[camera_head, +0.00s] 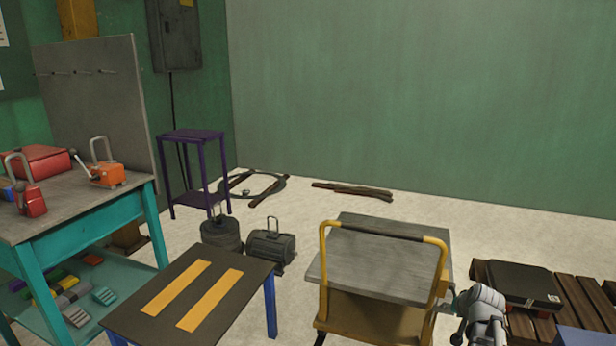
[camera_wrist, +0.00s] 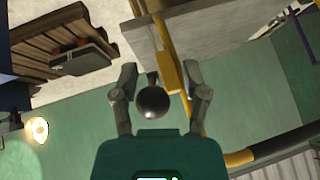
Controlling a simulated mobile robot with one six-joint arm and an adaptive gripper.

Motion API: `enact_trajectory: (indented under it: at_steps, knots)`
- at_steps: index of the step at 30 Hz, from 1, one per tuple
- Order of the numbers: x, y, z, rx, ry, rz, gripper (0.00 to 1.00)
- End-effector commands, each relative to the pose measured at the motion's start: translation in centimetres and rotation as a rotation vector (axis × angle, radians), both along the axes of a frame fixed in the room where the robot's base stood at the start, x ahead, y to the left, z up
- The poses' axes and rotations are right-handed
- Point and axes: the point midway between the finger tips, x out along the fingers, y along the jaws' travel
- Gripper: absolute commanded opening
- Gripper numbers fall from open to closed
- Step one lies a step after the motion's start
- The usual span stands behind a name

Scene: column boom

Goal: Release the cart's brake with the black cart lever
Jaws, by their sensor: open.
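The cart (camera_head: 365,262) stands right of centre in the head view, with a grey top and a yellow handle frame (camera_head: 324,270). The black cart lever (camera_wrist: 152,102) shows its round knob in the middle of the wrist view. My gripper (camera_wrist: 160,76) is open, its two fingers on either side of the knob with gaps at both sides. I cannot tell whether anything touches. The yellow bar of the cart runs close beside the right finger. In the head view my arm's end is at the cart's right side, and I cannot make out the lever there.
A wooden pallet (camera_head: 580,296) with a black case (camera_head: 523,286) lies right of my arm. A dark table (camera_head: 135,306) with yellow stripes stands left of the cart. A teal workbench (camera_head: 90,222) is further left. Floor behind the cart is mostly clear.

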Motion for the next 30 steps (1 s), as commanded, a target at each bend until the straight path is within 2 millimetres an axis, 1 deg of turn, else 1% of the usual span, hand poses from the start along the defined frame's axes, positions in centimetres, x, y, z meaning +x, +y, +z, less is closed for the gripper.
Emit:
enact_trajectory:
  at_steps: [1,5,11,15,21,24,30]
  knots:
    - [-0.3,1.0,-0.5,0.004,0.020,0.019,0.58]
    - [-0.6,3.6,-0.8,0.005,0.069,0.062,0.58]
    - [-1.8,9.4,-1.7,0.002,0.188,0.164,0.58]
    - [-3.2,13.6,-2.4,-0.009,0.282,0.236,0.58]
    - [-5.7,19.0,-3.0,-0.038,0.417,0.332,0.58]
    - [-7.1,21.3,-3.2,-0.056,0.481,0.372,0.58]
    - [-9.4,24.4,-3.4,-0.088,0.577,0.429,0.58]
